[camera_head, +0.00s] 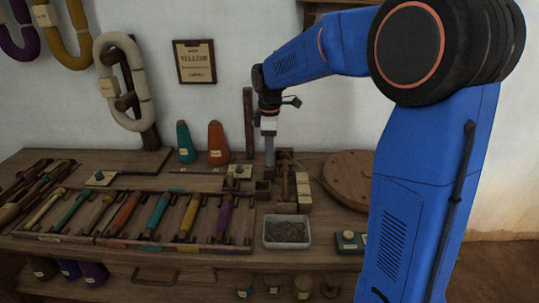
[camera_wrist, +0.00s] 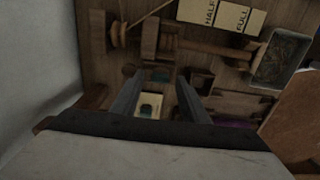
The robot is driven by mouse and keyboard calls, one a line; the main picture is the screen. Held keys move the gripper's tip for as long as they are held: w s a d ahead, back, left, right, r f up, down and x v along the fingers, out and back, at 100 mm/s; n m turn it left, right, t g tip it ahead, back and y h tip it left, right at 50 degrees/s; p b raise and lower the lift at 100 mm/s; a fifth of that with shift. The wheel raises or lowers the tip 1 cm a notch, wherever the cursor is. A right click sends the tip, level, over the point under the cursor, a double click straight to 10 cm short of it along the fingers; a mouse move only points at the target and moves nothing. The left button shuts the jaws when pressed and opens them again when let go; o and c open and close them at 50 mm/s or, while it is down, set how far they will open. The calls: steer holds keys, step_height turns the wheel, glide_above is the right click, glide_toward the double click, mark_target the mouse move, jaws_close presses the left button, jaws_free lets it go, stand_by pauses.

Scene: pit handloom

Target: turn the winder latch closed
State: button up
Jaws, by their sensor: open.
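The wooden winder (camera_head: 287,184) stands on the bench just right of my gripper. It also shows in the upper middle of the wrist view, as a turned spindle (camera_wrist: 205,47) between wooden uprights. Small dark wooden pieces lie near the fingertips, but I cannot tell which part is the latch or how it is turned. My gripper (camera_head: 269,164) points down over the bench beside the winder. In the wrist view my gripper (camera_wrist: 160,78) has its two fingers apart with nothing held. A cream plate with a dark green button (camera_wrist: 148,104) shows between the fingers, below them.
Cream blocks marked HALF and FULL (camera_wrist: 222,14) lie beside the winder. A white-rimmed tray (camera_head: 287,244) is in front, and a round wooden disc (camera_head: 350,176) is at the right. An upright wooden post (camera_head: 249,122) and orange cone (camera_head: 217,142) stand behind. Coloured bobbins (camera_head: 158,213) fill the left.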

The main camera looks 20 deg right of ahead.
steer(key=shift+f, duration=0.35)
steer(key=shift+c, duration=0.6)
jaws_close()
